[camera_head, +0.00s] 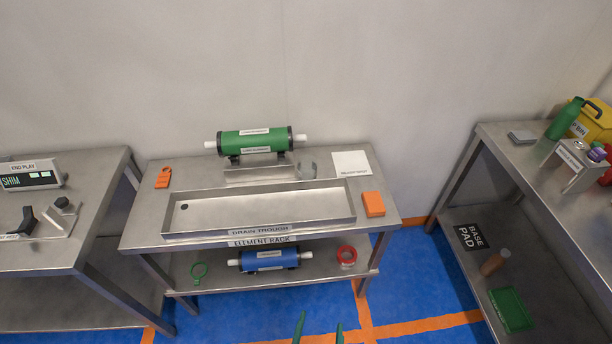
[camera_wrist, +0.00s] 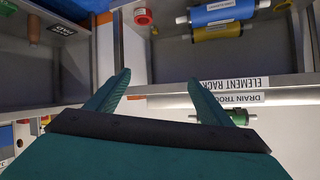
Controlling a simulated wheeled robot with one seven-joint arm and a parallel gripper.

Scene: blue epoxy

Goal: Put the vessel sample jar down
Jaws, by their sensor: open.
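My gripper (camera_head: 319,328) shows at the bottom edge of the head view as two green fingertips, spread apart. In the wrist view my gripper (camera_wrist: 160,78) is open with nothing between its fingers. A small brown jar with a pale top (camera_head: 495,262) stands on the lower shelf of the right table, beside the black BASE PAD (camera_head: 470,237). It looks like the sample jar, but no label on it is readable. The brown jar also shows at the upper left of the wrist view (camera_wrist: 34,30), near the pad's label (camera_wrist: 62,29). My gripper is well apart from it.
A green tray (camera_head: 512,310) lies near the jar on the lower shelf (camera_head: 455,215). The right table's upper top overhangs this shelf. The middle table holds a drain trough (camera_head: 260,208), a green cylinder (camera_head: 255,141) and an orange block (camera_head: 373,204). Blue floor lies between the tables.

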